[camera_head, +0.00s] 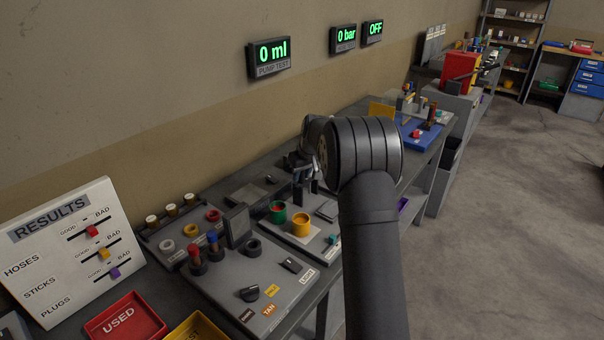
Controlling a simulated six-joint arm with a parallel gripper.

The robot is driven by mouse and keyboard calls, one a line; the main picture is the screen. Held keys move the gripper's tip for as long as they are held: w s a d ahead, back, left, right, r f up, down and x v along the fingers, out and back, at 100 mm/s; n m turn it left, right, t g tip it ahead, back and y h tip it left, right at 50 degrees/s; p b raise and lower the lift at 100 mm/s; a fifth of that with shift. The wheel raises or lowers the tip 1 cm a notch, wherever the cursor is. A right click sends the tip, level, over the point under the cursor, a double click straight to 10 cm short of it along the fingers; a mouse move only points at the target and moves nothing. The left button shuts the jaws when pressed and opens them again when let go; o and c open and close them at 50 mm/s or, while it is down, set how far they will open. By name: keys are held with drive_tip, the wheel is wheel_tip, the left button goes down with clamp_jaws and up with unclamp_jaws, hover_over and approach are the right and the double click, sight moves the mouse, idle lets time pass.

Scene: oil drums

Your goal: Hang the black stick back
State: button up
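My gripper (303,178) is over the long workbench, pointing down behind the green and yellow cups. It is small and partly hidden by my own wrist, so I cannot tell whether its fingers are open or shut on something. I cannot pick out the black stick for certain; dark parts around the gripper blend together. Two short upright pieces, one with a red top (194,253) and one with a blue top (212,243), stand on the grey panel (225,290) at the front left of the gripper.
A green cup (278,212) and a yellow cup (300,224) stand on a light plate just below the gripper. A RESULTS board (70,250), a red USED tray (128,318) and a yellow tray (198,328) are at the left. A blue board (418,136) lies farther along the bench.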

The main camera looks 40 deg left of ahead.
drive_tip(key=shift+r, duration=0.1)
drive_tip(key=v, duration=1.2)
drive_tip(key=x, duration=1.2)
wheel_tip(320, 180, up, 2)
drive_tip(key=shift+r, duration=0.8)
